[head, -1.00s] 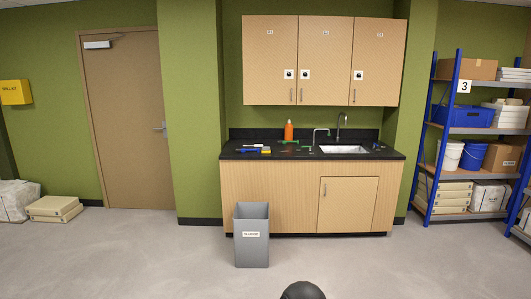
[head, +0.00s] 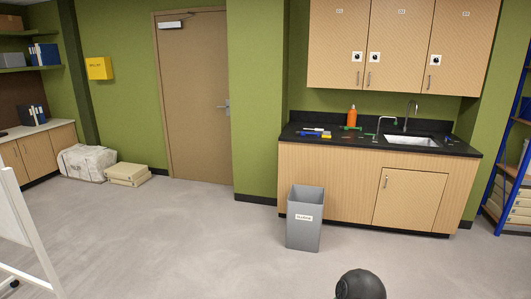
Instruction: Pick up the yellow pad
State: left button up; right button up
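A small yellow thing, likely the yellow pad (head: 326,136), lies on the black counter (head: 365,144) left of the sink in the head view. It is small, so its exact shape is hard to tell. A blue thing (head: 310,134) and a white thing (head: 312,129) lie just left of it. Neither of my grippers is in view.
A grey bin (head: 305,232) stands on the floor before the counter's left end. An orange bottle (head: 352,116) stands at the back of the counter, left of the sink (head: 410,140). A white-framed board (head: 22,225) stands at left. Open floor lies between.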

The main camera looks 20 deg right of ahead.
aim_at(327, 134)
jog(key=i+l+z, duration=0.9)
jog(key=i+z, duration=0.3)
jog(key=i+l, duration=0.15)
jog(key=i, duration=0.45)
jog(key=i+l, duration=0.1)
jog(key=i, duration=0.5)
jog(key=i+l, duration=0.1)
jog(key=i, duration=0.55)
